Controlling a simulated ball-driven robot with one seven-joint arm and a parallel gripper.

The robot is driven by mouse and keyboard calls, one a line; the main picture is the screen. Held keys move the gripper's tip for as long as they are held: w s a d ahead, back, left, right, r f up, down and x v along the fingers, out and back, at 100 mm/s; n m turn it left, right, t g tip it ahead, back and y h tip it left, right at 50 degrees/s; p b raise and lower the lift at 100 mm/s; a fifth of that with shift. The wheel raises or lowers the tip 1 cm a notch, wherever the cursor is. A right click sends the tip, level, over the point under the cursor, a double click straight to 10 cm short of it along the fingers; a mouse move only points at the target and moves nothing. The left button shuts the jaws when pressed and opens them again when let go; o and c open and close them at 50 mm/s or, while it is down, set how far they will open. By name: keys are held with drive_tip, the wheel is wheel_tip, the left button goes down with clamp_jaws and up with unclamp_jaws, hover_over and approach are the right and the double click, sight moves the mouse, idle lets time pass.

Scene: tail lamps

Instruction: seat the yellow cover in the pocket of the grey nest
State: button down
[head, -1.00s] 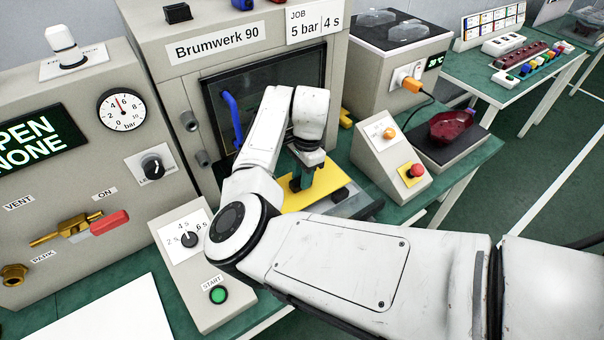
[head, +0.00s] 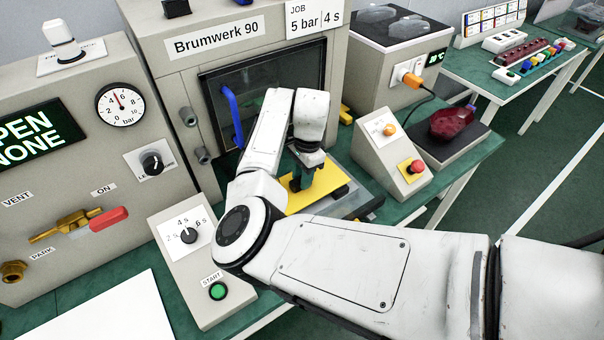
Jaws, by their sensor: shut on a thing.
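The yellow cover (head: 300,203) is a flat yellow plate below my wrist in the head view, in front of the dark chamber door. My gripper (head: 304,184) is over it and shut on it; the dark teal fingers and arm links hide part of the cover. The grey nest (head: 358,206) shows as a grey edge under and to the right of the cover. The pocket is hidden, so I cannot tell whether the cover is inside it or above it.
The Brumwerk 90 machine (head: 262,45) with a blue door handle (head: 233,115) stands behind the gripper. A sloped box with a red button (head: 417,167) is to the right. A START box (head: 190,262) is in front at left. A red lamp (head: 452,124) sits on a dark plate.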

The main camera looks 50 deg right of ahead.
drive_tip(key=shift+a+f, duration=0.1)
drive_tip(key=shift+f, duration=0.3)
idle(0.5)
drive_tip(key=c, duration=0.7)
unclamp_jaws()
drive_tip(key=shift+r, duration=0.1)
drive_tip(key=r, duration=0.3)
drive_tip(key=d+r+b, duration=0.1)
drive_tip(key=r, duration=0.6)
drive_tip(key=shift+s+d+r, duration=0.2)
drive_tip(key=shift+s+r, duration=0.05)
drive_tip(key=shift+r, duration=0.1)
